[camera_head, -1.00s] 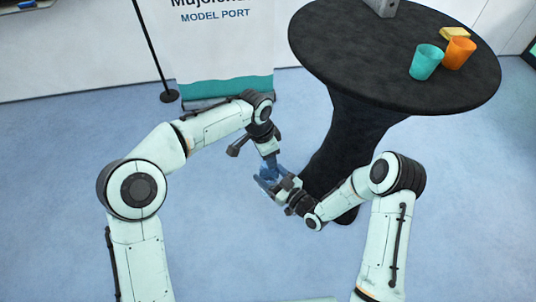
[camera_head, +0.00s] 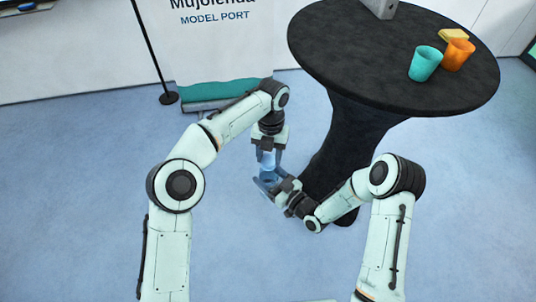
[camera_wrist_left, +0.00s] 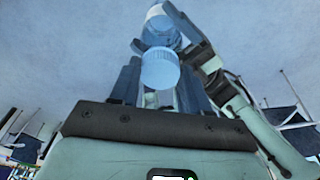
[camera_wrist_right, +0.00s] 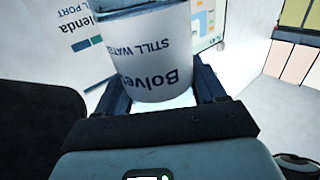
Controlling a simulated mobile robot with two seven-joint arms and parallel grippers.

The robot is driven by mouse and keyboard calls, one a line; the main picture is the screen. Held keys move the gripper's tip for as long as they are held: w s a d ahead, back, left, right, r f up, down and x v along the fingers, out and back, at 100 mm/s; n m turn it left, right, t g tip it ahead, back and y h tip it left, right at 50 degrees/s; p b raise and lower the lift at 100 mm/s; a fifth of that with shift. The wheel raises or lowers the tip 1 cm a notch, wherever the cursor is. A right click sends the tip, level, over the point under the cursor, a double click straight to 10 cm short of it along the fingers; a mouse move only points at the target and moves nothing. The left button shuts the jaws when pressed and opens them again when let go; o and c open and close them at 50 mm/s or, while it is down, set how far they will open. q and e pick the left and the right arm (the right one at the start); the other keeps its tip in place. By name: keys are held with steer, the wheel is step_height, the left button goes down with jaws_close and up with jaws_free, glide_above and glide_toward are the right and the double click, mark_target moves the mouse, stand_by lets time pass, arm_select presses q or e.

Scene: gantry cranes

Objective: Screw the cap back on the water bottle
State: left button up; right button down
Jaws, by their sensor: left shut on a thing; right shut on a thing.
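My left gripper (camera_head: 267,152) points down above the bottle in the head view. It is shut on a light blue cap (camera_wrist_left: 160,68), which shows between its fingers in the left wrist view. My right gripper (camera_head: 270,185) is shut on the water bottle (camera_head: 268,175). The bottle's white label (camera_wrist_right: 152,70) fills the middle of the right wrist view, with its lettering upside down there. In the left wrist view the bottle (camera_wrist_left: 160,30) lies just beyond the cap. I cannot tell whether cap and bottle touch. Much of the bottle is hidden by my grippers in the head view.
A round black table (camera_head: 370,65) stands close to the right and beyond the grippers. A teal cup (camera_head: 425,64), an orange cup (camera_head: 458,54), a yellow item (camera_head: 453,35) and a grey box (camera_head: 381,8) are on it. Blue floor is clear to the left.

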arm_select(q)
steer(key=m, duration=0.3)
steer(key=o, duration=1)
steer(key=shift+r, duration=0.1)
steer(key=shift+r, duration=2.2)
steer(key=shift+c, duration=0.4)
